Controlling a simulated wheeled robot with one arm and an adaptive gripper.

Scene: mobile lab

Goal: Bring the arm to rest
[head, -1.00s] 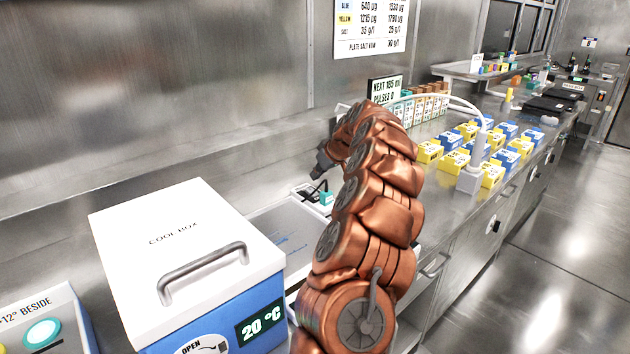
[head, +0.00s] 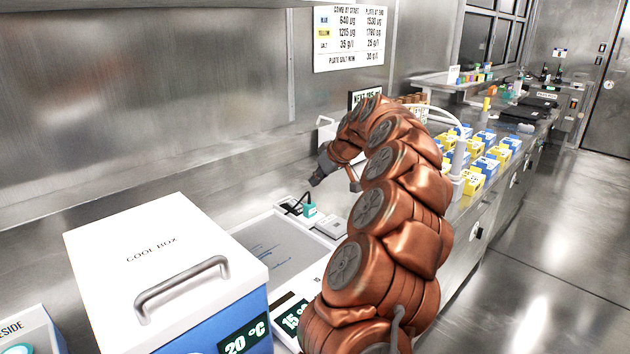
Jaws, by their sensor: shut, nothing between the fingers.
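My copper-coloured arm rises from the bottom middle of the head view and curls over to the left. My gripper (head: 318,177) hangs at its end, small and dark, pointing down and left. It is shut and empty, above the counter behind the cool box, apart from the things below it. A small teal item (head: 309,210) with a dark cable lies on the counter just below the gripper.
A white and blue cool box (head: 165,270), lid closed, stands at the left front. Blue and yellow boxes (head: 474,184) stand in rows on the counter right of my arm. A wall chart (head: 349,38) hangs behind. The floor (head: 560,240) at the right is clear.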

